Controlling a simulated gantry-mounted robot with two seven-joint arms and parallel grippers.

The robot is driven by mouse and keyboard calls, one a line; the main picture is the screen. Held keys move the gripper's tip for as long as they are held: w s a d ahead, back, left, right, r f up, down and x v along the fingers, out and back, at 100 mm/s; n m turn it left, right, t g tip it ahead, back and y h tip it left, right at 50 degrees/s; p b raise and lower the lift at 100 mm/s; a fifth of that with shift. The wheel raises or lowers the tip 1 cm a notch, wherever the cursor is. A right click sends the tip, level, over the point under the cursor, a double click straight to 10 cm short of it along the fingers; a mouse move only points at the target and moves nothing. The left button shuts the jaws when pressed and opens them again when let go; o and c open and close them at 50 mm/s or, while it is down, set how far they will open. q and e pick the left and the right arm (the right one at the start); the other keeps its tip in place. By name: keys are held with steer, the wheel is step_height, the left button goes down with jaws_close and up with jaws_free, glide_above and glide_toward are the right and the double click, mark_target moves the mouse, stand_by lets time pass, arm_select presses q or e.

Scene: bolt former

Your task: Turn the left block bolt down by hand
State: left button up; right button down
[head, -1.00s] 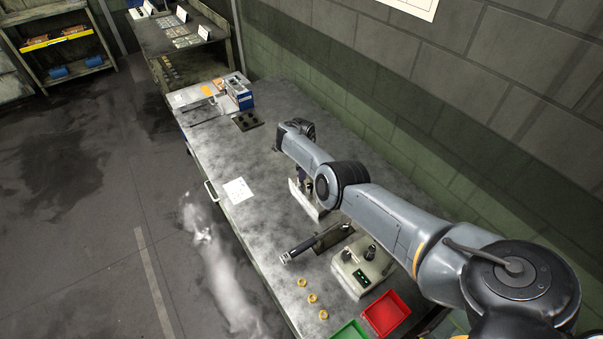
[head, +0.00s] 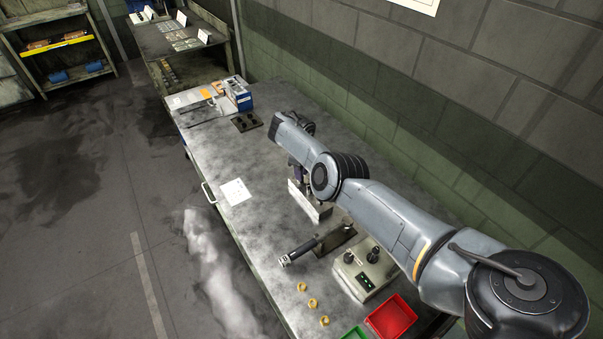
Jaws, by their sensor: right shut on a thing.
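My right arm reaches in from the right over the bench, with its forearm above a light metal block (head: 318,214). My right gripper (head: 297,176) points down at the block and is mostly hidden behind the forearm. It is shut at the block's left end, apparently on the left block bolt, which I cannot make out. The rest of the block's top is largely hidden by my arm. My left gripper is not in view.
A black-handled tool (head: 304,248) lies in front of the block. A grey device (head: 364,273) with a green display stands to its right. Brass rings (head: 312,302), a red bin (head: 391,318) and a green bin (head: 355,334) are near the front. Paper (head: 235,191) lies left on clear bench.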

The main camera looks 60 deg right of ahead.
steer(key=shift+r, duration=0.15)
steer(key=c, duration=0.9)
jaws_free()
steer(key=shift+r+p, duration=2.45)
steer(key=shift+r, duration=2.85)
